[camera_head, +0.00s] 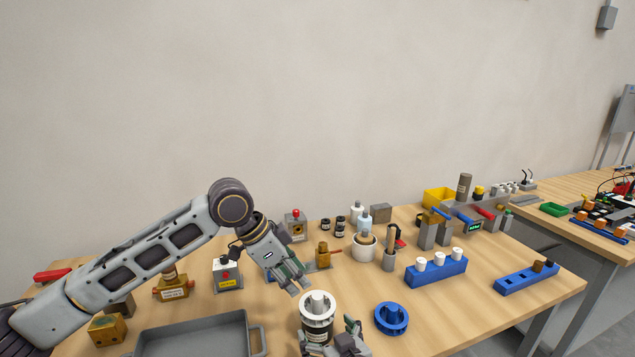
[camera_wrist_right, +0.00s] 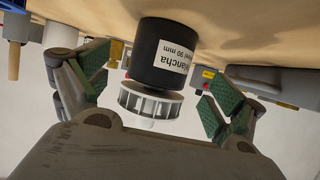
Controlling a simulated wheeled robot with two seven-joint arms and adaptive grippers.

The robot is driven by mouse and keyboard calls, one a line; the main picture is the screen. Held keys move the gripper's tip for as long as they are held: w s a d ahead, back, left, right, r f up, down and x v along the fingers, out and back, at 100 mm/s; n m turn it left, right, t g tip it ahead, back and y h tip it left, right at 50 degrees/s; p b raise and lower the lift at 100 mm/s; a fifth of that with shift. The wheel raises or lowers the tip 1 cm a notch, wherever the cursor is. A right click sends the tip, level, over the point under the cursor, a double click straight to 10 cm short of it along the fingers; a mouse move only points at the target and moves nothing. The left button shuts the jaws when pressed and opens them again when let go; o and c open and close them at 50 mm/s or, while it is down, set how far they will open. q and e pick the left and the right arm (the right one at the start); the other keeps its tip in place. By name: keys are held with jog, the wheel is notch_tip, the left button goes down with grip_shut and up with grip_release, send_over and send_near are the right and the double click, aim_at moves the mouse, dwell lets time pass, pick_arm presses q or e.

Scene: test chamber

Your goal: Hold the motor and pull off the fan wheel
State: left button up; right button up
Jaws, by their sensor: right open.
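The white fan wheel (camera_head: 317,304) sits upright on top of the motor near the front middle of the table. In the right wrist view, which is upside down, the white finned wheel (camera_wrist_right: 150,103) is on the black cylindrical motor (camera_wrist_right: 165,55) with a white label.
A blue ring-shaped holder (camera_head: 391,333) is right of the motor. A grey tray (camera_head: 190,328) lies at the front left.

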jog(key=shift+v, duration=2.95)
